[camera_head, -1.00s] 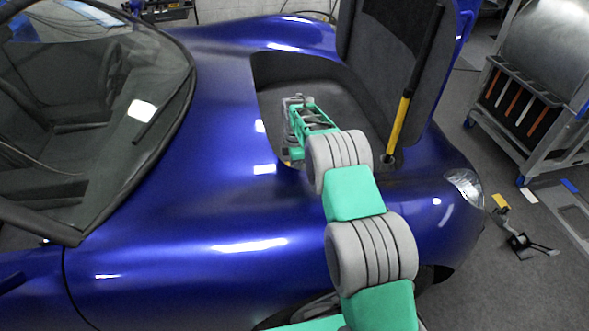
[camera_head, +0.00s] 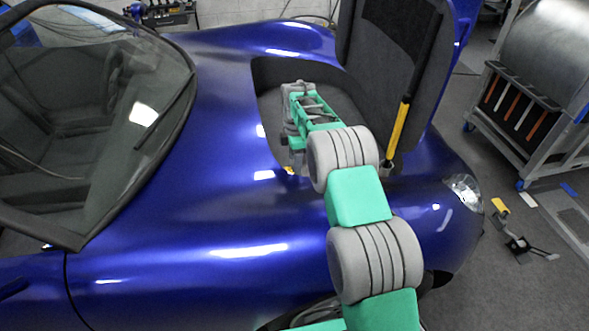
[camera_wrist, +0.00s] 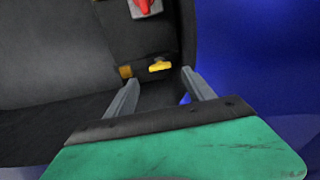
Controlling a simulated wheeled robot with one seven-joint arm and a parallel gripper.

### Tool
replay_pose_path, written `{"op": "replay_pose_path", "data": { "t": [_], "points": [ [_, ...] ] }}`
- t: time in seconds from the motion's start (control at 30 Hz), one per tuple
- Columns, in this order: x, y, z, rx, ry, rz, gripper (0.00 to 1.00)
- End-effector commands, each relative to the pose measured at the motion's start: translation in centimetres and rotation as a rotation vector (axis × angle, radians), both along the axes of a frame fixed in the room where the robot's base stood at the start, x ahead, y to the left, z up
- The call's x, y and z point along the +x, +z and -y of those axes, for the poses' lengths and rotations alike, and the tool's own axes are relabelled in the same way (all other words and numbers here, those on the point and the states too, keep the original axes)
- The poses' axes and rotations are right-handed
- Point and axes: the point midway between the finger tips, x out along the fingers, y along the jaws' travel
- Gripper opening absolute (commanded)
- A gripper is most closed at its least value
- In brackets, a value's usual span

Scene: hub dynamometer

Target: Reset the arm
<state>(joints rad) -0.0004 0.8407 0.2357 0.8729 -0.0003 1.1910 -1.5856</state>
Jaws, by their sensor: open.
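My gripper (camera_wrist: 160,78) is open in the wrist view, its two grey fingers apart with nothing between them. It is at the open front compartment of the blue car (camera_head: 200,210). In the head view my arm reaches over the fender and its far end is over the compartment (camera_head: 350,105); the fingers are hard to make out there. Beyond the fingertips in the wrist view are a small yellow piece (camera_wrist: 160,66) and an orange-brown piece (camera_wrist: 125,71) by the compartment wall. A red part (camera_wrist: 144,5) on a grey plate shows at the top edge.
The raised lid (camera_head: 385,60) stands behind the compartment, with a black and yellow strut (camera_head: 398,125) at its right side, near my arm. The blue body panel fills the right of the wrist view. A metal cart (camera_head: 530,110) and a small floor stand (camera_head: 518,243) are at right.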

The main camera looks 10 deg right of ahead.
Motion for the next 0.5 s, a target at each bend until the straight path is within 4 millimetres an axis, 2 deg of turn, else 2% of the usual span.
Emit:
{"op": "replay_pose_path", "data": {
  "t": [0.1, 0.5],
  "points": [
    [-0.02, 1.18, -0.02, 0.000, 0.000, 0.000, 0.62],
    [-0.05, 1.57, -0.03, 0.000, -0.004, 0.001, 0.62]
  ]
}}
